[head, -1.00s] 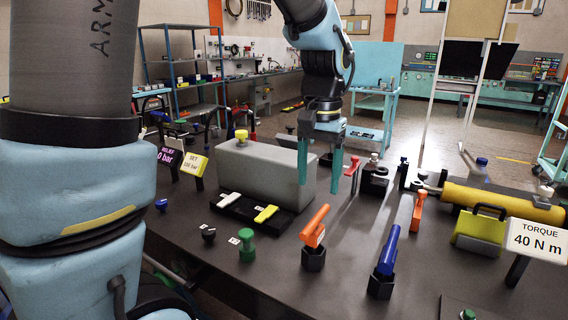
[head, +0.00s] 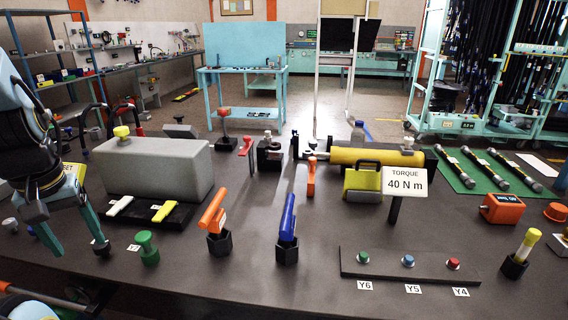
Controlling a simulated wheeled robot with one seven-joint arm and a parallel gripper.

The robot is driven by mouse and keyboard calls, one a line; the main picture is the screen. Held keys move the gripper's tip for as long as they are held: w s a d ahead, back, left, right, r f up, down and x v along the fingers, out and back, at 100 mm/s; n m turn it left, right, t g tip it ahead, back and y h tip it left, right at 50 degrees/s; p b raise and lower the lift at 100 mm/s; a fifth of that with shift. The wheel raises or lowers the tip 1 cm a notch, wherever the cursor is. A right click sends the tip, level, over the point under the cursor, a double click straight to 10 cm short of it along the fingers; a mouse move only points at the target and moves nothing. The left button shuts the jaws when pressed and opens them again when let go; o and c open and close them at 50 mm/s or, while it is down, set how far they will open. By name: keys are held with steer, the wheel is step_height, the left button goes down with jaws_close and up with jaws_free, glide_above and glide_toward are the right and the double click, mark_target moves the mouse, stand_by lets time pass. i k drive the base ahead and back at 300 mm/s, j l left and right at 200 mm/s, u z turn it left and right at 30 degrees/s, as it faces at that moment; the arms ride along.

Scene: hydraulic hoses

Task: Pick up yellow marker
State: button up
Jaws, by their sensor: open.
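A yellow upright cylinder with a pale lower part (head: 525,246) stands in a black hexagonal holder (head: 514,267) at the right front of the dark table; it looks like a marker. A flat yellow piece (head: 163,212) lies in a black tray (head: 143,222) beside a white piece (head: 120,206); I cannot tell whether it is a marker too. My gripper (head: 76,246) is at the left edge, pointing down, its teal fingers apart with nothing seen between them. It is left of the tray and far from the upright yellow cylinder.
An orange-handled tool (head: 213,210) and a blue-handled one (head: 287,218) stand in hexagonal holders mid-table. A button strip (head: 400,270) and a torque sign (head: 404,182) are right of them. A grey block (head: 160,168) stands behind the tray. An orange box (head: 502,208) is at right.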

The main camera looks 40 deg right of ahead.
mark_target(532, 235)
steer(key=k+l, duration=0.25)
steer(key=l, duration=0.15)
steer(key=k+l, duration=0.25)
steer(key=l, duration=0.15)
steer(key=k+l, duration=0.25)
steer(key=l, duration=0.2)
steer(key=k+l, duration=0.25)
steer(key=l, duration=0.15)
steer(key=k+l, duration=0.25)
steer(key=l, duration=0.15)
steer(key=k+l, duration=0.25)
steer(key=l, duration=0.15)
